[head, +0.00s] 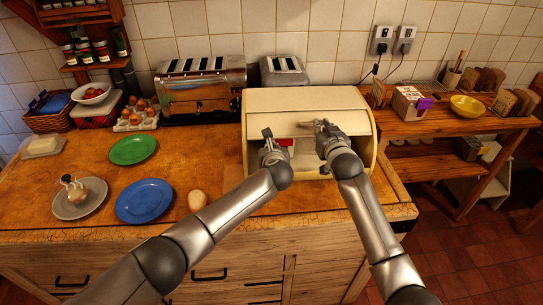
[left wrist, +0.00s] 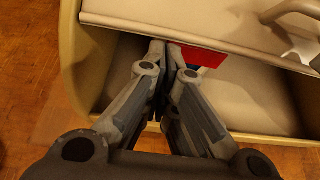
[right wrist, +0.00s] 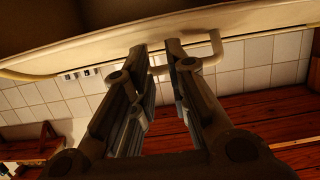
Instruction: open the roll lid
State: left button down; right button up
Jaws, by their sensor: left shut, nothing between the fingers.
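The cream bread bin (head: 375,150) stands on the wooden counter with its roll lid (head: 300,100) partly raised, leaving a low gap along the front. In the left wrist view the lid's lower edge (left wrist: 200,36) crosses above a red and blue item (left wrist: 205,56) inside. My left gripper (head: 267,133) is shut and empty at the left part of this gap; its tips (left wrist: 165,50) are close to the lid edge. My right gripper (head: 322,127) is at the front of the lid. Its fingers (right wrist: 158,52) are apart near the lid's handle (right wrist: 217,45); contact is unclear.
A lower wooden shelf unit (head: 450,130) with a yellow bowl (head: 467,107) is at right.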

jog(key=o, duration=1.5)
jog(key=shift+a, duration=0.1)
